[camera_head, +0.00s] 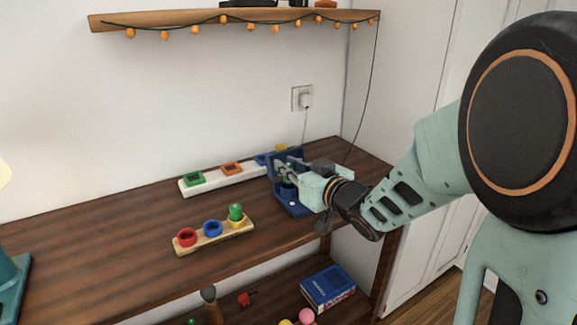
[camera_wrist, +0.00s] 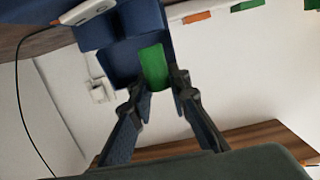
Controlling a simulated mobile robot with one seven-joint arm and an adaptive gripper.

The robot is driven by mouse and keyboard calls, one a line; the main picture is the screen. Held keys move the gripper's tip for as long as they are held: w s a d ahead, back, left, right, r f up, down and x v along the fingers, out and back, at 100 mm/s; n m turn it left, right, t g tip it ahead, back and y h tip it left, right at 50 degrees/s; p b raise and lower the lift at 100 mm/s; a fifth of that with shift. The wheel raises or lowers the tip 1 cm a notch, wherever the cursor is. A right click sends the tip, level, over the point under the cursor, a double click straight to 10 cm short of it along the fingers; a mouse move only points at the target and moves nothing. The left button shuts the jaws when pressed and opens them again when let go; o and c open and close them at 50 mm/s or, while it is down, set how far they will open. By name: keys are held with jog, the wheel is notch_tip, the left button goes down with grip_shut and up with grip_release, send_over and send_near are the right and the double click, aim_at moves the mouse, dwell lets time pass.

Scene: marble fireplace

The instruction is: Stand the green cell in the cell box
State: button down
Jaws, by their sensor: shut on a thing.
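My gripper (camera_wrist: 158,88) is shut on the green cell (camera_wrist: 153,67), which shows between the fingertips in the wrist view. The blue cell box (camera_wrist: 140,22) lies just beyond the cell there. In the head view my gripper (camera_head: 287,176) is over the blue cell box (camera_head: 291,210) on the right part of the wooden top. The gripper and box mostly hide the cell in that view. I cannot tell whether the cell touches the box floor.
A white rail (camera_head: 212,184) with coloured square holders stands behind left of the box.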

aim_at(289, 181)
jog(key=shift+f+b, duration=1.7)
jog(key=shift+f, duration=0.25)
jog(key=c, duration=1.7)
grip_release()
jog(key=shift+c, duration=0.2)
jog(key=shift+v, duration=3.8)
